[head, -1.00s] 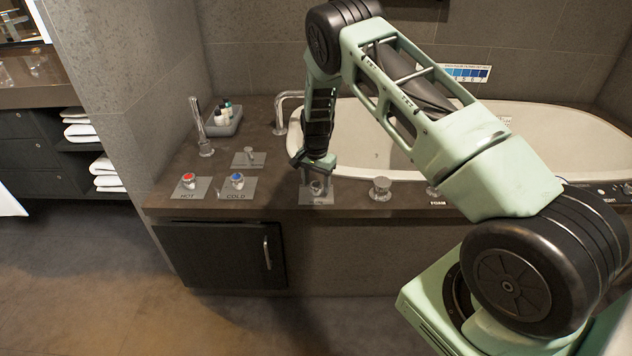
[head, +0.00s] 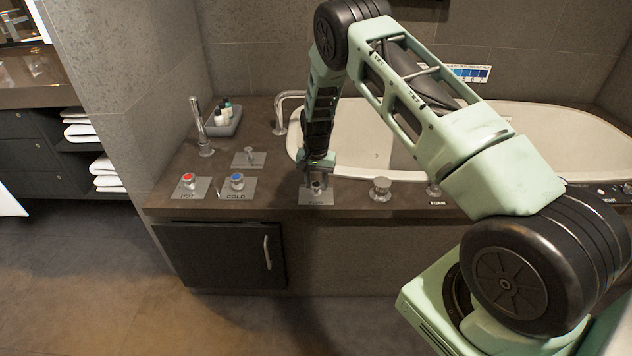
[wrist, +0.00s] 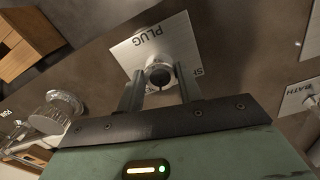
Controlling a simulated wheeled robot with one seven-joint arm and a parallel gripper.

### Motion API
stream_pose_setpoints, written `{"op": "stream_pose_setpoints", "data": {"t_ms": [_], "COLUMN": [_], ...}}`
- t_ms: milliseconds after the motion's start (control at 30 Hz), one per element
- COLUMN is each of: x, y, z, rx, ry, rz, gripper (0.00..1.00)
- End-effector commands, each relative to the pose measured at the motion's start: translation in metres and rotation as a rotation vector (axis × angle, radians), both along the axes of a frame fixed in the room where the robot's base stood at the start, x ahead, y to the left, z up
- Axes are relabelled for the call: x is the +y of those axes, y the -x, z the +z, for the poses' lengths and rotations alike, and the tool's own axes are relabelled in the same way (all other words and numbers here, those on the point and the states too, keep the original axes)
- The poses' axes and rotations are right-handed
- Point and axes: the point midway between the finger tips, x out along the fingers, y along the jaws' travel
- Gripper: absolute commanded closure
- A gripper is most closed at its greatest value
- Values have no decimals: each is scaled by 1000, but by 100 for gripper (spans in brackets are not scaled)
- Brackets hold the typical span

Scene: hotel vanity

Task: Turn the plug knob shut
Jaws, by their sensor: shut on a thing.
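The plug knob (wrist: 158,71) is a small round metal knob on a plate (wrist: 124,54) lettered PLUG, seen in the wrist view. In the head view, its plate (head: 305,197) sits on the tub deck's front ledge, with the knob mostly hidden by my gripper (head: 317,178). In the wrist view, my gripper (wrist: 160,92) points down at the knob with one finger on each side of it. The fingers are closed on the knob. The lettering on the plate's other end is partly hidden.
A hot knob (head: 188,181) and a cold knob (head: 237,181) stand to the left on the deck. Another metal knob (head: 381,188) stands close on the right. A faucet (head: 283,108) and the bathtub (head: 540,135) lie behind. A tray of bottles (head: 224,121) stands at the back left.

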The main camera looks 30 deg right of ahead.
Motion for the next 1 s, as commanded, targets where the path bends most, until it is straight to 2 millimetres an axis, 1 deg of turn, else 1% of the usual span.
{"op": "stream_pose_setpoints", "data": {"t_ms": [700, 1000], "x": [-1, -1], "y": [0, 0], "z": [1, 1], "rx": [-1, -1], "ry": [-1, -1], "rz": [680, 921], "gripper": [87, 87]}}
